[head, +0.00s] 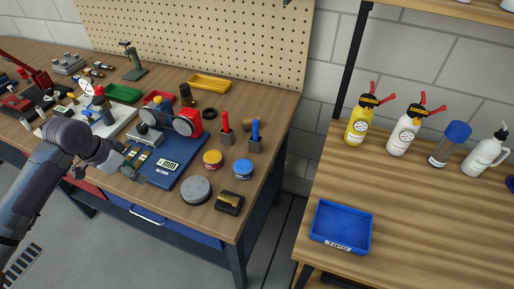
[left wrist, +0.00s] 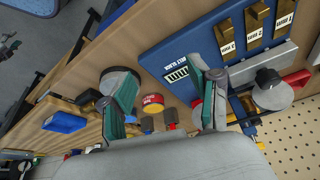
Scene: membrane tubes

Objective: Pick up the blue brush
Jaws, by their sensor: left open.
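The blue brush (head: 255,131) stands upright in a small grey holder (head: 255,146) on the workbench, right of a red brush (head: 225,124) in a similar holder. I cannot make out the blue brush clearly in the left wrist view. My left gripper (head: 129,163) is over the front left edge of the blue test base (head: 170,176), well left of the blue brush. In the left wrist view its two teal-padded fingers (left wrist: 160,78) are spread apart with nothing held between them. My right gripper is in neither view.
A red can (head: 212,158), a blue can (head: 243,168), a round grey disc (head: 196,190) and a black-and-brass block (head: 230,201) stand in front of the brushes. A blue tray (head: 341,226) is on the separate right table.

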